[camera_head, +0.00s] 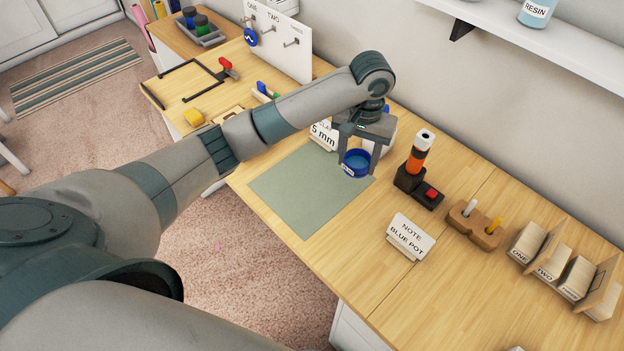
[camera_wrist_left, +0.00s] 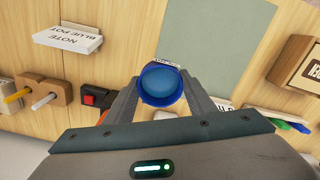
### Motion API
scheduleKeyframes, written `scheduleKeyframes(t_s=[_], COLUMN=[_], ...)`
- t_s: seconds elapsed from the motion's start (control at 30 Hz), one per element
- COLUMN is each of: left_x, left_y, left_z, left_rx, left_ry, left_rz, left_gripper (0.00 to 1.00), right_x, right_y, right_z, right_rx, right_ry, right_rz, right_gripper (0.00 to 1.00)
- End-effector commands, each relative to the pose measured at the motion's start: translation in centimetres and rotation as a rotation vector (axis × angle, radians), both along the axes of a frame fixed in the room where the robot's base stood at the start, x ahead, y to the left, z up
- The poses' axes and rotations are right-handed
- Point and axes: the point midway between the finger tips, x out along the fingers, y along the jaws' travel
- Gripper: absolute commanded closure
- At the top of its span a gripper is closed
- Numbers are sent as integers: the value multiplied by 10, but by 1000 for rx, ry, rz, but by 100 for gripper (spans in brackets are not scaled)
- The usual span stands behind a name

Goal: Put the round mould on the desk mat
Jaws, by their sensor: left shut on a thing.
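The round mould (camera_head: 355,163) is a blue, shallow round cup with a small white label on its side. My left gripper (camera_head: 356,158) is shut on it from above, with a finger on either side. In the left wrist view the mould (camera_wrist_left: 160,84) sits between the two fingertips. The desk mat (camera_head: 305,190) is a flat grey-green sheet on the wooden desk. In the head view the mould appears over the mat's far right corner; I cannot tell whether it touches. In the left wrist view the mat (camera_wrist_left: 215,45) lies just beyond the mould. My right gripper is not in view.
A "5 mm" sign (camera_head: 323,136) stands behind the mat. An orange and black tool on a stand (camera_head: 415,160) is right of the gripper. A "NOTE BLUE POT" sign (camera_head: 408,238) stands right of the mat. The mat's near part is bare.

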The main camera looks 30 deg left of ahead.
Motion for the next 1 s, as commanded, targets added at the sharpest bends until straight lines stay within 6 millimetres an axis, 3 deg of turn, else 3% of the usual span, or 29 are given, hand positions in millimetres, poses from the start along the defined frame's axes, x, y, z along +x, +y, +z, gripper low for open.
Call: scheduleKeyframes(t_s=[0.23, 0.7, 1.0], left_x=[-3, -12, -12], left_y=[23, 104, 116], left_z=[-11, -60, -70], left_rx=[2, 3, 0], left_ry=[2, 3, 0], left_rz=[3, 2, 0], left_gripper=[73, 73, 73], right_x=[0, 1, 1], right_y=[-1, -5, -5], right_z=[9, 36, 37], right_rx=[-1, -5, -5], right_ry=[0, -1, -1], right_rz=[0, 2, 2], right_gripper=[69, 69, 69])
